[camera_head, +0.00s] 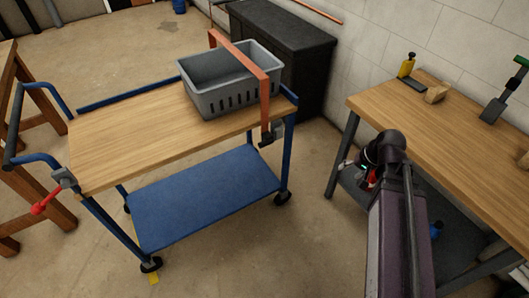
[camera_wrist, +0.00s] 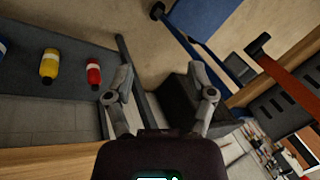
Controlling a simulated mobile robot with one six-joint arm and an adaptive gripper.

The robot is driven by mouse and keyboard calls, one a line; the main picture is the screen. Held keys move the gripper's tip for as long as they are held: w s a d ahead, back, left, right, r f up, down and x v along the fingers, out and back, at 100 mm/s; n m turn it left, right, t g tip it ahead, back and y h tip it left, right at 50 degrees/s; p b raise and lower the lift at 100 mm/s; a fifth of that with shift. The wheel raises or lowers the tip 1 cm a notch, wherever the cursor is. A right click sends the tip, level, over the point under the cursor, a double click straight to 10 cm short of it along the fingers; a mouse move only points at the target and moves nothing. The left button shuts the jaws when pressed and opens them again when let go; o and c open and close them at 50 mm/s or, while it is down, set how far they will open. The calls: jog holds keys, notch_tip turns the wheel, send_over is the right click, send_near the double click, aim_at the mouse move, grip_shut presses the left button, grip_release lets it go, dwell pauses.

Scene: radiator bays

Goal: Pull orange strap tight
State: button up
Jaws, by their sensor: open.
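The orange strap (camera_head: 240,55) runs over the grey slotted crate (camera_head: 207,100) on the wooden-topped cart (camera_head: 130,140). Its near end hangs down over the cart's front edge, beside a dark buckle-like fitting (camera_head: 271,135). In the wrist view the strap (camera_wrist: 292,88) shows at the right, with a dark piece at its end. My gripper (camera_wrist: 158,70) is open and empty, its two fingers apart and well to the side of the strap. In the head view the gripper is mostly hidden by my arm, near the workbench's left leg.
The workbench (camera_head: 430,110) at right carries a yellow-and-black item, a wooden block and a green-handled tool. Its lower shelf holds a red bottle (camera_wrist: 94,73) and a yellow bottle (camera_wrist: 49,66). A black cabinet (camera_head: 280,50) stands behind the cart. Floor is clear between cart and bench.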

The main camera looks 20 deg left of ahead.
jog(key=w+a+f+m+t+y+b, duration=0.1)
jog(key=w+a+f+y+b, duration=0.35)
jog(key=a+f+b, duration=0.45)
jog(key=m+t+y+b, duration=0.25)
jog(key=y+b, duration=0.45)
jog(key=b, duration=0.6)
send_near(264, 144)
jog(key=d, duration=0.3)
jog(key=shift+s+d+r+m, duration=0.1)
jog(key=shift+m, duration=0.25)
jog(key=x, duration=0.4)
jog(key=b+x, duration=0.1)
jog(key=x, duration=0.4)
jog(key=b+x, duration=0.1)
jog(key=x, duration=0.3)
jog(key=shift+a+f, duration=0.35)
jog(key=shift+b, duration=0.3)
grip_shut()
